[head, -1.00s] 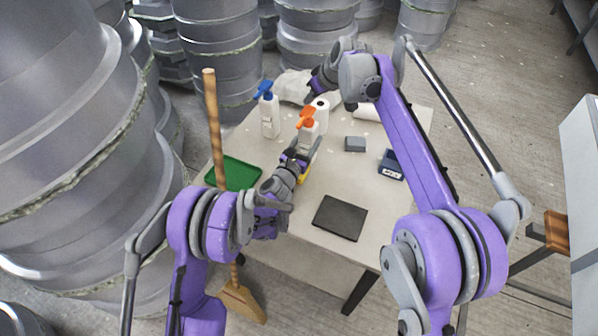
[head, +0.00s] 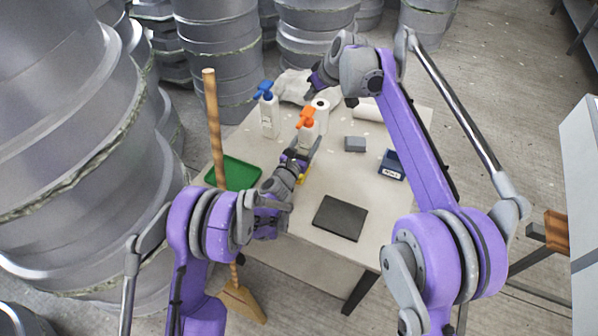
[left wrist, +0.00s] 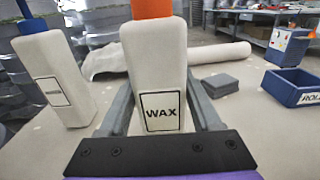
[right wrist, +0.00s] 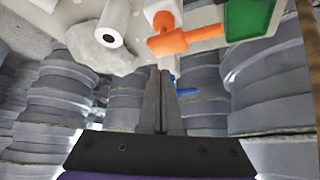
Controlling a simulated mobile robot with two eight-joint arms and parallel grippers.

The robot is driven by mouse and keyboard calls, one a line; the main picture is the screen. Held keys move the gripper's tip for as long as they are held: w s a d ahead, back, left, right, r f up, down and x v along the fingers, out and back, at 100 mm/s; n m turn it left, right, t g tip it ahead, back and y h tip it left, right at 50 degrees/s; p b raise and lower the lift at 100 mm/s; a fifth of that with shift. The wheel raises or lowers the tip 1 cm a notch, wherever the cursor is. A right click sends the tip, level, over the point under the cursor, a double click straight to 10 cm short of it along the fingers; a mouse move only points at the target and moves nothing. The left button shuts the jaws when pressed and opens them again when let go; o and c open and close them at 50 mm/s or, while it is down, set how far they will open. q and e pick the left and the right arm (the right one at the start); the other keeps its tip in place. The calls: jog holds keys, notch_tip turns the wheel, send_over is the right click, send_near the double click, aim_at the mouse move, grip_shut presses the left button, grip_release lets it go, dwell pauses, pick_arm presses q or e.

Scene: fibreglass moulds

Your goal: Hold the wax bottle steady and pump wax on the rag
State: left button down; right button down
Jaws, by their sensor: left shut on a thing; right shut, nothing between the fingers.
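The white wax bottle (head: 309,129) with an orange pump head (head: 306,117) stands upright on the table. In the left wrist view the bottle (left wrist: 157,75) shows its WAX label between my fingers. My left gripper (head: 301,150) is shut around its body. My right gripper (head: 311,94) is shut and empty, above and behind the pump. In the right wrist view its fingertips (right wrist: 161,75) appear near the orange pump (right wrist: 168,42), without clear contact. The white crumpled rag (head: 290,84) lies at the table's back; it also shows in the right wrist view (right wrist: 90,48). No wax is visible on it.
A blue-topped white bottle (head: 269,118) stands left of the wax bottle. A green tray (head: 236,172), grey block (head: 355,144), blue box (head: 391,166) and dark flat pad (head: 340,218) lie around. A broom (head: 214,130) leans at the table's left.

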jog(key=shift+r, duration=2.45)
pick_arm(q)
grip_release()
jog(key=shift+s, duration=0.1)
jog(key=v, duration=1.1)
jog(key=shift+s+a, duration=0.2)
jog(key=shift+s, duration=0.15)
